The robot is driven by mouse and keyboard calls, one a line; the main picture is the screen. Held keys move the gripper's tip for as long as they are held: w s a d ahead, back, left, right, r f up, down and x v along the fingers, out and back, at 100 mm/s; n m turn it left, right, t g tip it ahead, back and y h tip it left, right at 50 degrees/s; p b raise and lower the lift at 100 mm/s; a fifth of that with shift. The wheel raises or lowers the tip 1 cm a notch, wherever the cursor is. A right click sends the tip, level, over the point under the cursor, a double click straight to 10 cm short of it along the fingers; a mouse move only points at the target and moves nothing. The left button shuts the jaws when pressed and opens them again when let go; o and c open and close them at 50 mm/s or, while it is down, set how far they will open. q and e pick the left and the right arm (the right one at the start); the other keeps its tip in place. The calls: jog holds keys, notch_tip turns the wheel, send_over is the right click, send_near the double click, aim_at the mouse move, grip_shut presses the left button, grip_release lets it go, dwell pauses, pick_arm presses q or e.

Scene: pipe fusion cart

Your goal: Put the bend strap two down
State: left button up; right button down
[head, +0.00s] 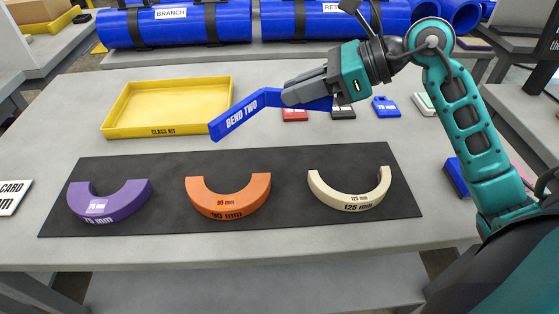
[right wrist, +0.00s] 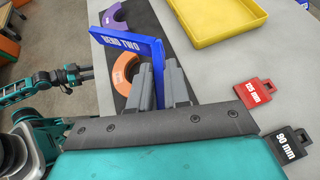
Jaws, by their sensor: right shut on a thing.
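The bend strap two is a blue bent bar (head: 240,117) with "BEND TWO" in white letters. In the right wrist view the strap (right wrist: 132,46) stands up from between the grey fingers (right wrist: 160,88). Part of the strap is hidden behind the fingers. My left gripper does not show clearly in the head view.
A yellow tray (head: 112,128) marked "CLASS KIT" lies at the back left. On a black mat (head: 290,165) are purple (head: 108,203), orange (head: 228,197) and cream (head: 348,190) half rings. Red (head: 295,115), black (head: 343,112) and blue (head: 385,107) tags lie behind. Bare table fronts the mat.

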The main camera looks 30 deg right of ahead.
aim_at(296, 167)
notch_tip(296, 167, down, 15)
jog(key=shift+r+b, duration=0.2)
jog(key=shift+b, duration=0.45)
jog(key=c, duration=1.1)
grip_release()
